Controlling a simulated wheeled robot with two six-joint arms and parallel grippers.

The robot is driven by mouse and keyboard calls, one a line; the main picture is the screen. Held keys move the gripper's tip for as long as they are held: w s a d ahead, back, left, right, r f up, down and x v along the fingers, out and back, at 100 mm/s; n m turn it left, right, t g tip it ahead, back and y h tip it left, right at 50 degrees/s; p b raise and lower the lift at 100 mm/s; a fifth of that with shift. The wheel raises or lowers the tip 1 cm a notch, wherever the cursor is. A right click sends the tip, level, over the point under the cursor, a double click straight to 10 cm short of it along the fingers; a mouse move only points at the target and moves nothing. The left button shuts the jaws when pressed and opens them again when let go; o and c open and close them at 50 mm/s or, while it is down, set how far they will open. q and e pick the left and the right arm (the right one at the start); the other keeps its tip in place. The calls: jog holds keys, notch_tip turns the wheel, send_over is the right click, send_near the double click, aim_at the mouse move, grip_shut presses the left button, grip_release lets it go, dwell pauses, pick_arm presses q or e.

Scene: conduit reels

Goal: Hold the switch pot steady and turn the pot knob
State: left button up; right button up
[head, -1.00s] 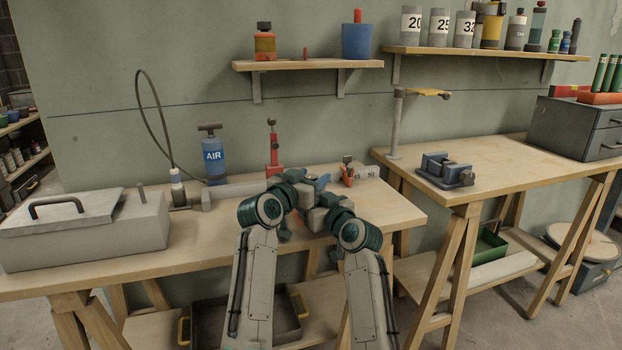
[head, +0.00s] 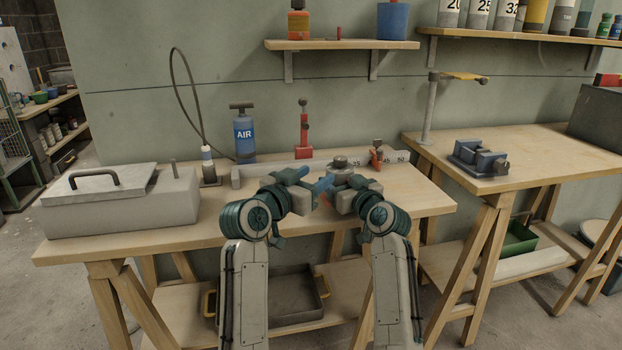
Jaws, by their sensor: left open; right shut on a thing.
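A round, dark grey thing with a knob-like top (head: 345,162), which looks like the switch pot, stands upright at my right gripper, over the back half of the workbench. My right gripper (head: 346,181) is shut on it, though the fingers and the pot's lower part are partly hidden. My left gripper (head: 307,178) is open, with blue fingers, just left of the pot and apart from it. Nothing shows between its fingers. The knob's exact outline is too small to tell.
A long grey rail with number marks (head: 275,172) lies behind my grippers, with a red clamp (head: 376,155) at its right. A red stand (head: 304,130), blue AIR pump (head: 244,137) and lidded grey box (head: 120,203) stand left. The bench front (head: 210,225) is clear.

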dwell(0.4)
jog(key=o, duration=1.2)
jog(key=shift+s+d, duration=0.1)
